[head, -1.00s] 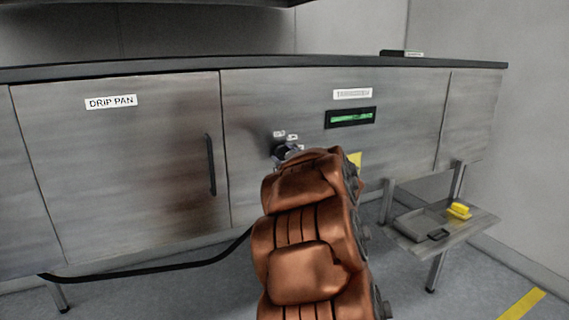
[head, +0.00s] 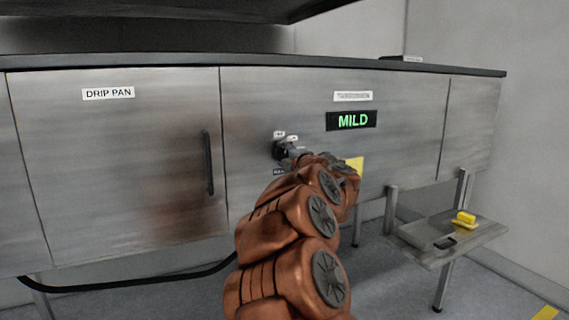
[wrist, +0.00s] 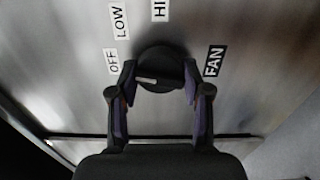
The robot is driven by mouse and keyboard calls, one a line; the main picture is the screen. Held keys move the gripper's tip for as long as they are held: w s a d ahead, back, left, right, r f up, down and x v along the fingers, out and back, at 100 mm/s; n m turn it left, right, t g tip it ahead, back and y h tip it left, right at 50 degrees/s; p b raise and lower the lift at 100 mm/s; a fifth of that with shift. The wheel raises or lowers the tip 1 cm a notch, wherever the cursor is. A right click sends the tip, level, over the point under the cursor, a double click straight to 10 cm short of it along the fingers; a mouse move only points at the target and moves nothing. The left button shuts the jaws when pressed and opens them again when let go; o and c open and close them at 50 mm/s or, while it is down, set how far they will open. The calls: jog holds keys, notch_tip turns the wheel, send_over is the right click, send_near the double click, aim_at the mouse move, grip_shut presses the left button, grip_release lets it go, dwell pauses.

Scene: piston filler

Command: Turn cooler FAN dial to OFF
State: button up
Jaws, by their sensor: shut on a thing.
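The FAN dial (wrist: 160,58) is a round black knob on the steel front panel. Its white mark lies left of centre and points left, roughly towards the OFF label (wrist: 112,62). The LOW label (wrist: 119,21), HI label (wrist: 159,9) and FAN label (wrist: 214,61) surround it. My gripper (wrist: 159,76) is shut on the dial, with one finger at its left side and one at its right. In the head view the dial (head: 279,149) is partly hidden by my gripper (head: 291,154).
A display (head: 351,121) reading MILD sits on the panel up and right of the dial. The DRIP PAN door (head: 110,170) with a black handle (head: 208,163) is left. A low shelf (head: 480,238) with a yellow object (head: 465,218) stands right. A dark overhang spans the top.

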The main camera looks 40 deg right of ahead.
jog(key=shift+f+n+b, duration=0.15)
jog(key=shift+n+b, duration=0.55)
jog(key=shift+n, duration=0.5)
jog(key=o, duration=1.2)
jog(key=shift+c, duration=0.2)
jog(key=v, duration=1.2)
